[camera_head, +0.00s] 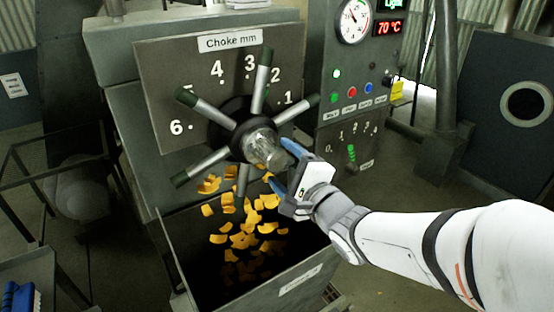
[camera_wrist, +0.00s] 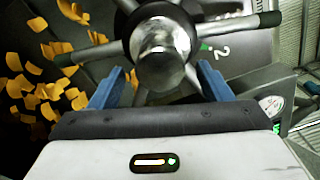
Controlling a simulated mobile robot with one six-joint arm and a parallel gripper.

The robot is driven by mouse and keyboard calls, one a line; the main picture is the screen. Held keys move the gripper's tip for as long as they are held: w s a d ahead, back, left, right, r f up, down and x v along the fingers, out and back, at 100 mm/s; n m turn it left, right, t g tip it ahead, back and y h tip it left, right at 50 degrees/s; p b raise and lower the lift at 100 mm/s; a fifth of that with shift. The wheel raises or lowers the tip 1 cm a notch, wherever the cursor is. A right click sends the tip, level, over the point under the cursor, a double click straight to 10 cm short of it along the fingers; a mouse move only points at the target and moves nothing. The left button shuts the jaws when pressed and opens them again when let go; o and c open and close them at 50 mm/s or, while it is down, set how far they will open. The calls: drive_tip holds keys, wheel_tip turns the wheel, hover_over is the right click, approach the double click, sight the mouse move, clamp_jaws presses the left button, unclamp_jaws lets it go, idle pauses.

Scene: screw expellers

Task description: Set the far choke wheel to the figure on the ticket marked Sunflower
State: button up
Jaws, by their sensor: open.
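A choke wheel with a dark hub, a shiny metal knob (camera_head: 264,148) and several black-tipped spokes stands before a plate (camera_head: 158,75) labelled "Choke mm", numbered 1 to 6. I cannot tell whether it is the far one. In the wrist view a small green mark (camera_wrist: 205,46) sits beside the 2; a spoke crosses near there in the head view. My gripper (camera_head: 280,163) is open at the knob. In the wrist view its blue fingers stand either side of the knob (camera_wrist: 163,58); contact is unclear. No ticket reading Sunflower is legible.
Yellow flakes (camera_head: 243,240) fall into an open bin below the wheel. A control panel (camera_head: 340,105) with gauge, red 70 °C display, buttons and a smaller scale stands right. A yellow note (camera_head: 397,92) hangs on its side. A dark railing stands left.

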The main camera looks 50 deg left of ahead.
drive_tip(key=shift+s+d, duration=0.1)
drive_tip(key=shift+d, duration=1.15)
